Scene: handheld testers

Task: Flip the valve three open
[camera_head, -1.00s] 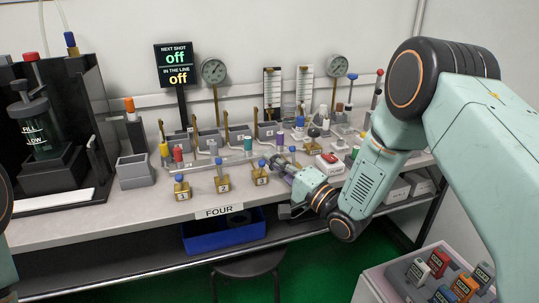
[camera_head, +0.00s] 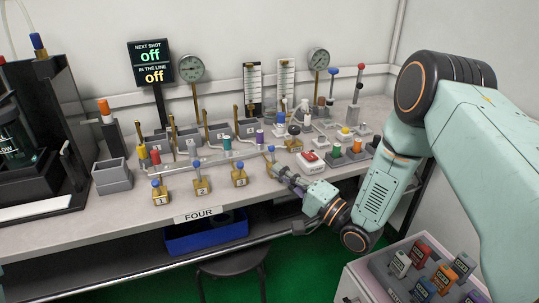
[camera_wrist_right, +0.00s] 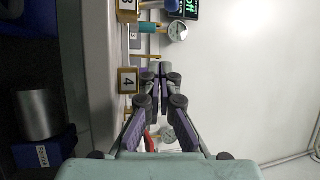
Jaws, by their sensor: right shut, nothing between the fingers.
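Valve three is a brass block marked 3 (camera_head: 240,180) with a blue knob on top, at the bench's front edge. Which way its handle is turned is too small to tell. Its block also shows at the top of the right wrist view (camera_wrist_right: 127,4). My right gripper (camera_head: 273,166) is shut and empty, to the right of valve three and apart from it. In the right wrist view its fingertips (camera_wrist_right: 160,76) are beside the block marked 4 (camera_wrist_right: 128,80). My left gripper is not in view.
Valves two (camera_head: 202,187) and one (camera_head: 161,195) stand left along the front edge. A red-topped button box (camera_head: 310,160) and coloured knobs lie right of the gripper. A sign (camera_head: 151,63) reads off twice. A blue bin (camera_head: 206,236) sits below the bench.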

